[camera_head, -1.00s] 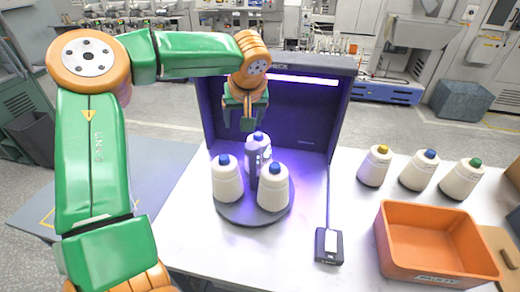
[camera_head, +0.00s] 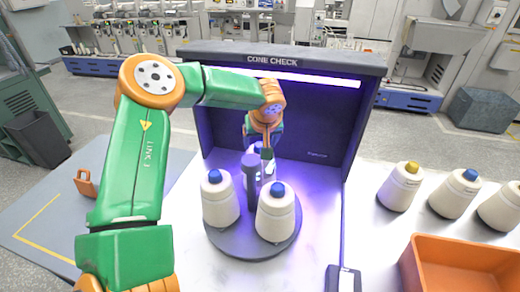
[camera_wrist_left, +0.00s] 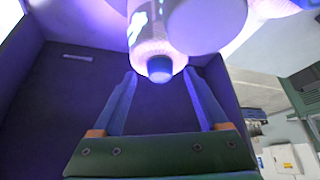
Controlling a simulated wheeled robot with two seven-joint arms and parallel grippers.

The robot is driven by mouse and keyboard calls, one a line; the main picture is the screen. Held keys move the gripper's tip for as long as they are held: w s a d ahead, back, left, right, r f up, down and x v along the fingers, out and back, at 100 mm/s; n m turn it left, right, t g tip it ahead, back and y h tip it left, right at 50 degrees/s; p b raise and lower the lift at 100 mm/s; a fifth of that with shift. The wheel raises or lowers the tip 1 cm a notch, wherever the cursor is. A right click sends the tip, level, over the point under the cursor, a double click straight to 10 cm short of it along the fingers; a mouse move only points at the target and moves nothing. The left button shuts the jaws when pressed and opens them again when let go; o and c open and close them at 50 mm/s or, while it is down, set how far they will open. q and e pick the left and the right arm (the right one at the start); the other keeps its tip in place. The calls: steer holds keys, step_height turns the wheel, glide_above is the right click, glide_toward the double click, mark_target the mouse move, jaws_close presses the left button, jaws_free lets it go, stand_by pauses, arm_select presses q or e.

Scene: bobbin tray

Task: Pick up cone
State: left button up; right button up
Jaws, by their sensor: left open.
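Two white cones with blue tips stand at the front of a dark round turntable (camera_head: 250,243), a left cone (camera_head: 219,200) and a right cone (camera_head: 276,215). A third blue-tipped cone (camera_head: 268,177) stands behind the central grey post (camera_head: 251,185) and is mostly hidden by it. My left gripper (camera_head: 259,148) is low over that rear cone. In the left wrist view the cone's blue tip (camera_wrist_left: 160,68) lies between the two spread fingers of the gripper (camera_wrist_left: 161,80). The fingers are open, with a gap on both sides. The right gripper is not in view.
To the right stand a yellow-tipped cone (camera_head: 400,187), a blue-tipped cone (camera_head: 454,194) and another cone (camera_head: 502,207). An orange bin (camera_head: 460,246) and small black device (camera_head: 342,279) are in front.

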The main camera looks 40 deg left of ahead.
arm_select(q)
steer(key=shift+w+a+f, duration=0.1)
steer(key=shift+f, duration=0.1)
steer(key=shift+r, duration=0.1)
steer(key=c, duration=0.5)
jaws_close()
stand_by(0.6)
